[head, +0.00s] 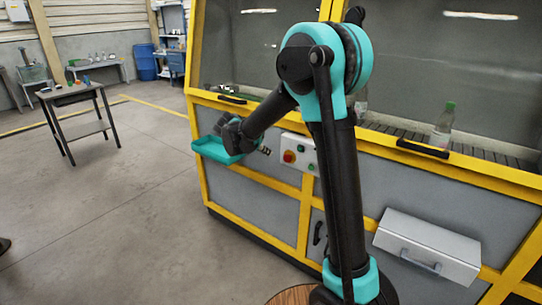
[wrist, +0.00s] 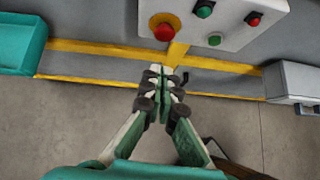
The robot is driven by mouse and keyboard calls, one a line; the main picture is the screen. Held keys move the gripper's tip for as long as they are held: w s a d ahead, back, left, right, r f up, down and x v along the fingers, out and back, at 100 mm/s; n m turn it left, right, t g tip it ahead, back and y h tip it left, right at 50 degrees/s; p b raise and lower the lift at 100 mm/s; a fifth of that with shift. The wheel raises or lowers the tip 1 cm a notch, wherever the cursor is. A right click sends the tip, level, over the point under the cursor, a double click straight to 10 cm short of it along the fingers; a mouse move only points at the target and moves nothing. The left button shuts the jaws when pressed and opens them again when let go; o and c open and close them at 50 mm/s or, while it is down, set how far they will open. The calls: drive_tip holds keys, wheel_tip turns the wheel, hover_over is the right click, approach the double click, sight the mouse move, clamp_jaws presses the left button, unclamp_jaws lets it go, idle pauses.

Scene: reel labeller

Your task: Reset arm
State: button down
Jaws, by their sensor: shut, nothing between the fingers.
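My gripper (wrist: 162,97) shows in the wrist view with its fingers together and nothing between them. It hangs in the air in front of the yellow-framed machine, below the control box (wrist: 215,20) with its red and green buttons. In the head view my black and teal arm reaches up and bends left. My gripper (head: 232,135) is small there and partly hidden by the wrist, in front of a teal tray (head: 210,150) on the machine's front. The tray (wrist: 20,40) also shows at the upper left in the wrist view.
A clear bottle with a green cap (head: 443,125) stands on the conveyor behind the yellow rail. A light grey box with a handle (head: 428,245) juts from the machine front at right. A small table (head: 75,95) stands at far left. The floor between is clear.

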drive_tip(key=shift+s+a+r, duration=0.1)
idle(0.3)
drive_tip(key=s+d+f+m+g+y, duration=0.1)
drive_tip(key=s+d+f+m+y, duration=0.1)
drive_tip(key=s+d+m, duration=0.6)
drive_tip(key=s+d+f+m+y, duration=0.1)
drive_tip(key=s+f+m, duration=0.2)
drive_tip(key=s+m, duration=0.3)
drive_tip(key=s+d+f+m+y, duration=0.1)
drive_tip(key=s+f+m+y, duration=0.1)
drive_tip(key=s+m, duration=0.4)
drive_tip(key=s+d+f+m+g+y, duration=0.1)
drive_tip(key=s+f+m, duration=0.3)
drive_tip(key=s, duration=1)
drive_tip(key=d+m, duration=0.1)
drive_tip(key=m, duration=0.1)
drive_tip(key=shift+f+m+y, duration=0.3)
drive_tip(key=shift+y, duration=0.1)
drive_tip(key=shift+w+d, duration=0.1)
